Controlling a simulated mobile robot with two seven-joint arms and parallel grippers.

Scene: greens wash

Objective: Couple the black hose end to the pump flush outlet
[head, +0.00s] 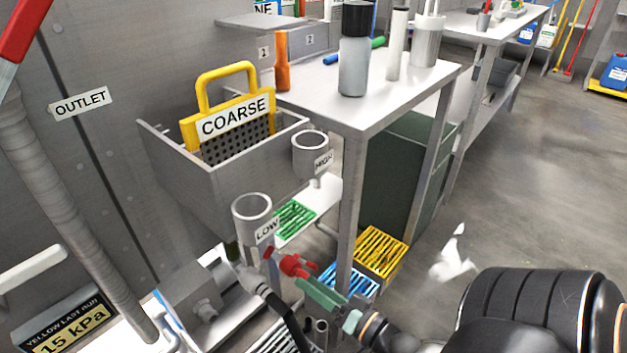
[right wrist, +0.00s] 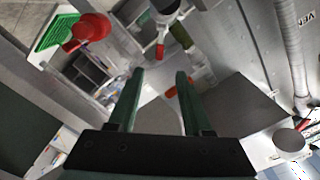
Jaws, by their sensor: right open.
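The black hose (head: 276,302) rises from the bottom edge in the head view. Its grey end fitting (head: 246,274) is under the LOW cup (head: 252,214), near a dark green piece (head: 232,250); I cannot tell whether they are joined. A grey stub (head: 205,309) on the low grey housing may be the pump flush outlet; no label on it shows. My right gripper (head: 312,288), with green fingers, is right of the hose, close to a red handle (head: 290,264). In the right wrist view its fingers (right wrist: 158,80) are apart, with nothing gripped. My left gripper is out of view.
A steel bin with a yellow COARSE screen (head: 228,115) stands above the hose. A table leg (head: 349,225) and yellow (head: 380,252) and blue crates (head: 350,279) are near my right gripper. A grey corrugated pipe (head: 70,200) runs down the left. Open floor lies right.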

